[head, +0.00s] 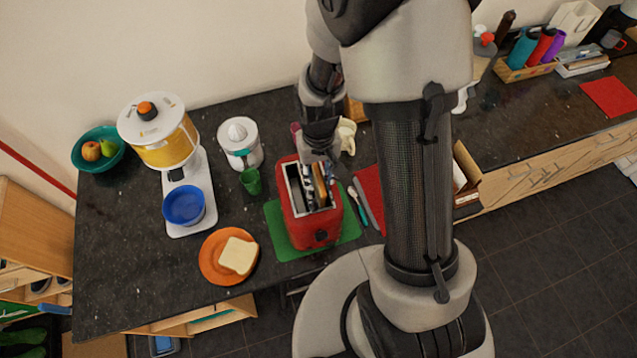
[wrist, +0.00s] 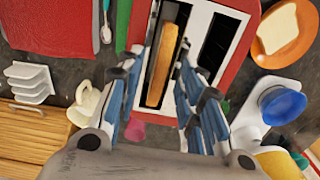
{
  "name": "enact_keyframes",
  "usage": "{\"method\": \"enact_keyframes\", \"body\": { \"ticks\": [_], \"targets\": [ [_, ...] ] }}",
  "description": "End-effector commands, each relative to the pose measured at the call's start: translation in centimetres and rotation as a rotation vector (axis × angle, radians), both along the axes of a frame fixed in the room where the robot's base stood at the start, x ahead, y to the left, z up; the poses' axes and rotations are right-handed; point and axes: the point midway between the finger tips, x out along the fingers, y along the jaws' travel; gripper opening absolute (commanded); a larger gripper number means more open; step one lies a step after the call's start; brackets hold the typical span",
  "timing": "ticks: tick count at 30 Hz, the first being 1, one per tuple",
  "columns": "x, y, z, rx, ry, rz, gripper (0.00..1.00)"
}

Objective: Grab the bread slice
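A red toaster (head: 314,228) with a white slotted top stands on a green mat (head: 276,232). A browned bread slice (wrist: 165,62) sits on edge in one toaster slot; the other slot (wrist: 220,48) looks empty. My gripper (wrist: 167,70) points down over the toaster, its blue-and-grey fingers apart on either side of this slice. Contact with the slice cannot be made out. In the head view my gripper (head: 312,185) is above the toaster's slots. A second, pale bread slice (head: 238,255) lies flat on an orange plate (head: 210,268) left of the toaster.
The dark counter's front left is clear.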

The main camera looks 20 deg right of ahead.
Motion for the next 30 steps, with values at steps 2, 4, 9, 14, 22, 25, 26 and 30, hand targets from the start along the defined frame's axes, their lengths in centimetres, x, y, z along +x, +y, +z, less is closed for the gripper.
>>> {"method": "enact_keyframes", "body": {
  "ticks": [2,4,9,14,22,25,26,30],
  "targets": [
    [-0.09,-0.03,-0.86,0.000,0.002,-0.001,0.34],
    [-0.07,-0.03,-1.14,0.000,0.001,-0.001,0.34],
    [-0.03,-0.04,-1.15,0.000,-0.001,-0.001,0.34],
    [-0.03,-0.03,-1.13,0.000,0.000,-0.001,0.27],
    [-0.03,-0.03,-1.12,0.000,0.000,-0.001,0.09],
    [-0.03,-0.03,-1.12,0.000,0.000,-0.001,0.02],
    [-0.03,-0.03,-1.12,0.000,0.000,-0.001,0.00],
    [-0.02,-0.03,-1.12,0.000,-0.001,-0.001,0.00]
  ]
}}
